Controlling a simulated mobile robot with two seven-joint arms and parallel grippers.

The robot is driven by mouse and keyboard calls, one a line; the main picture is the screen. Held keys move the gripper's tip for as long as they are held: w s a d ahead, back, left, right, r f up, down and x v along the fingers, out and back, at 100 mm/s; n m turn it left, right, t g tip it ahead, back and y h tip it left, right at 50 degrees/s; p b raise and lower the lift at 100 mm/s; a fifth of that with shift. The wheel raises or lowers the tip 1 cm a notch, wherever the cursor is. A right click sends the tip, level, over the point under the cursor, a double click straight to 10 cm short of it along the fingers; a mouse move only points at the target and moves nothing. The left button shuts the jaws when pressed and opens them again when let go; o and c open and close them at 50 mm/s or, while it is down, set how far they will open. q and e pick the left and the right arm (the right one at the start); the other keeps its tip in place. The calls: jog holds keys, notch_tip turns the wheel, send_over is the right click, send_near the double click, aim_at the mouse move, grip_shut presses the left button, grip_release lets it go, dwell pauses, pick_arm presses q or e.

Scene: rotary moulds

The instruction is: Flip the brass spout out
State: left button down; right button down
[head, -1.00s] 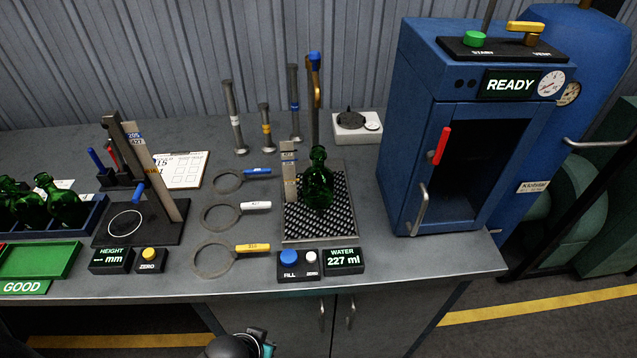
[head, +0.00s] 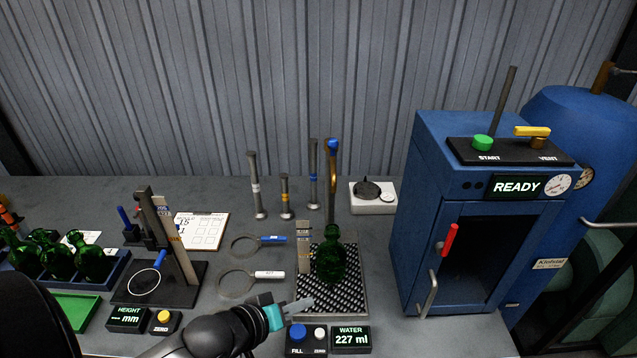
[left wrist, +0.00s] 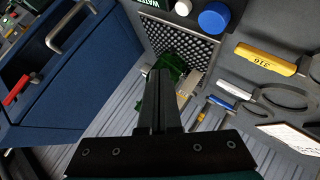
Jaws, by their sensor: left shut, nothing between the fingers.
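The brass spout (head: 332,176) stands at the back of the filling stand, with a blue tip at its top. A green bottle (head: 331,260) stands upright on the black perforated grate (head: 352,306) in front of it. My left gripper (head: 301,305) is shut and empty, low in the head view, near the grate's front left corner. In the left wrist view its closed fingers (left wrist: 158,75) point toward the grate and cover part of the green bottle (left wrist: 172,64). I cannot pick out the spout in that view. My right gripper is not in view.
The blue FILL button (head: 298,334) and water display (head: 351,339) sit in front of the grate. A blue cabinet (head: 432,185) with a red-handled door stands to the right. Ring gauges (head: 238,281) lie left of the grate, with metal posts (head: 256,185) behind them.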

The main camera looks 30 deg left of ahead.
pick_arm(q)
jog(key=w+a+r+n+t+h, duration=0.1)
jog(key=w+a+r+n+t, duration=0.2)
jog(key=a+r, duration=0.3)
jog(key=w+a+r+n+t+h, duration=0.1)
jog(key=w+a+r+n+t, duration=0.2)
jog(key=r, duration=0.6)
jog(key=a+n+t, duration=0.2)
jog(key=a+n, duration=0.1)
jog(key=a, duration=0.1)
jog(key=shift+r, duration=0.2)
jog(key=shift+w, duration=0.1)
send_near(333, 158)
jog(key=w+a+f, duration=0.1)
jog(key=w+a, duration=0.2)
jog(key=shift+w+d+r+p, duration=0.1)
jog(key=shift+w+d+p, duration=0.2)
jog(key=shift+d, duration=0.35)
jog(key=shift+w+d+r+p, duration=0.1)
jog(key=shift+w+d, duration=0.35)
jog(key=shift+d, duration=0.15)
jog(key=shift+w+d+r+p, duration=0.15)
jog(key=shift+w+d, duration=0.2)
jog(key=shift+d, duration=0.3)
